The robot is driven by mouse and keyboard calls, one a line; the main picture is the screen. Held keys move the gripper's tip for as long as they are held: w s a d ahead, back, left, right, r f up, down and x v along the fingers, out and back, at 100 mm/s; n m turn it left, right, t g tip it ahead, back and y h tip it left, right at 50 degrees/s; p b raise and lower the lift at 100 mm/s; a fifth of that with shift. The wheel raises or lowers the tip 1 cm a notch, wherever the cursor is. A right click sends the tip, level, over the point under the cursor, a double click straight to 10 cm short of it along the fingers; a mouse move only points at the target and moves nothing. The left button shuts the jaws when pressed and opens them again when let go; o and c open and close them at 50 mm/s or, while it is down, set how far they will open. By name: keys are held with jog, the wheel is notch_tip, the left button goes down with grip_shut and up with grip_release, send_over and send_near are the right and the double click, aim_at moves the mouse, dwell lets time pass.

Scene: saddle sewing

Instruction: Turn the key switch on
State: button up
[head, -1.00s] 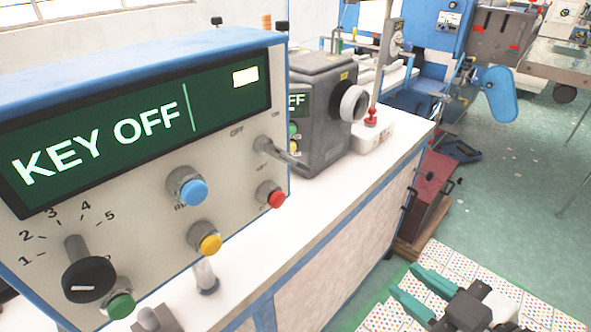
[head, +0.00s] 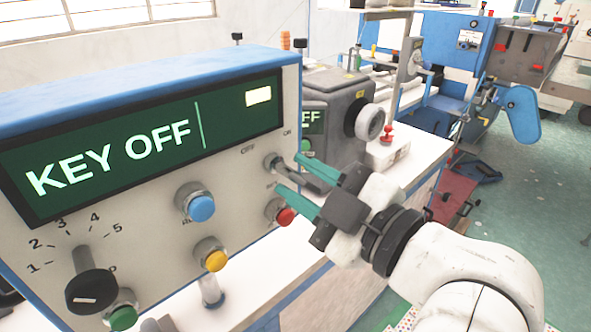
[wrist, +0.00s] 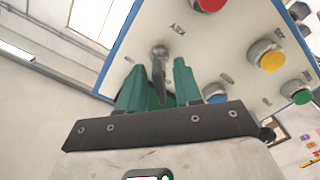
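The key switch (head: 272,161) is a grey metal lever on the right side of the control panel's face, near the OFF and ON labels. The panel's screen (head: 140,147) reads KEY OFF. My gripper (head: 289,174) has green fingers and is open at the key, one finger above the lever and one below it in the head view. In the wrist view the key (wrist: 158,58) sticks out between the two spread fingertips (wrist: 157,76). I see gaps beside the lever and cannot tell whether either finger touches it. Part of the lever is hidden behind the fingers.
A red button (head: 281,212) sits just below the lower finger. Blue (head: 201,208), yellow (head: 215,260) and green (head: 123,317) buttons and a black dial (head: 92,290) are further left. A grey machine (head: 335,115) stands behind the key on the white table.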

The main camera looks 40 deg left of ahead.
jog(key=shift+a, duration=0.85)
grip_shut()
